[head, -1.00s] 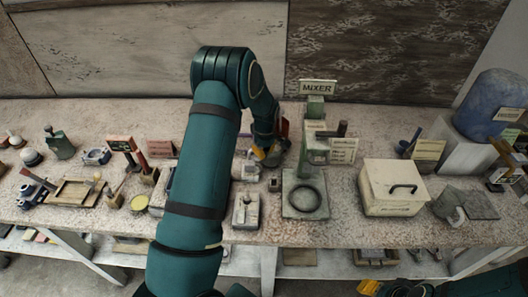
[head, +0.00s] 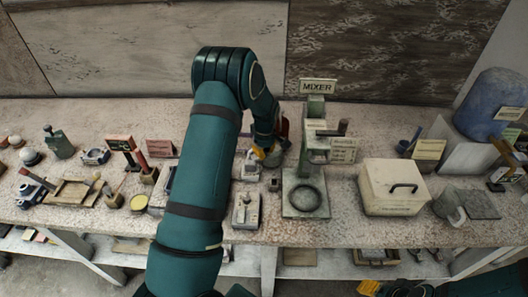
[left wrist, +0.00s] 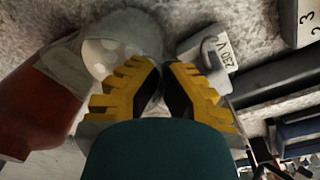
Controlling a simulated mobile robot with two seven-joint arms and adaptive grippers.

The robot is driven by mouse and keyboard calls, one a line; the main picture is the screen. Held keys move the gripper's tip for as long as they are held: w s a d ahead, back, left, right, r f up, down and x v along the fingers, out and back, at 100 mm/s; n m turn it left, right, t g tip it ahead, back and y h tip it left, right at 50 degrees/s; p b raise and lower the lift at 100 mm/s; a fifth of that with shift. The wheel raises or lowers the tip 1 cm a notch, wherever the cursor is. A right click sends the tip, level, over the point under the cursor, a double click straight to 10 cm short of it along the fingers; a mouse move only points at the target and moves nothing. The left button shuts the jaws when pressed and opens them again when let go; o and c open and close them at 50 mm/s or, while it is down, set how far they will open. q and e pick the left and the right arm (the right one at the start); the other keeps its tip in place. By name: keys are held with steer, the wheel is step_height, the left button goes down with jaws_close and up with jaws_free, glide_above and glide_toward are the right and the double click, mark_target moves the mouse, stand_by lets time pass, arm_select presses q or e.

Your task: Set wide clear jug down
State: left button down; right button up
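My left gripper (head: 268,153) is low over the bench, left of the mixer, and the arm hides part of what lies near it. In the left wrist view its yellow fingers (left wrist: 161,68) lean together with a narrow gap at the tips. A pale, partly see-through rounded vessel (left wrist: 118,42), which looks like the wide clear jug, lies just beyond the left finger. I cannot tell whether the fingers grip it. In the head view the jug is hidden or too small to make out. My right gripper (head: 372,287) is at the bottom right edge, below the bench top, its fingers unclear.
A red-brown rounded thing (left wrist: 35,105) is close beside the vessel. A grey block marked 230 V (left wrist: 210,50) is on the other side. The mixer (head: 316,150) and a cream box (head: 393,188) stand to the right. Bare bench (head: 345,228) shows in front.

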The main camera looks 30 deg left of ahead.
arm_select(q)
steer(key=shift+f+b, duration=0.3)
steer(key=shift+f, duration=0.15)
steer(key=c, duration=1.1)
jaws_free()
steer(key=shift+o, duration=0.2)
steer(key=shift+r+p, duration=1.15)
steer(key=shift+r, duration=0.85)
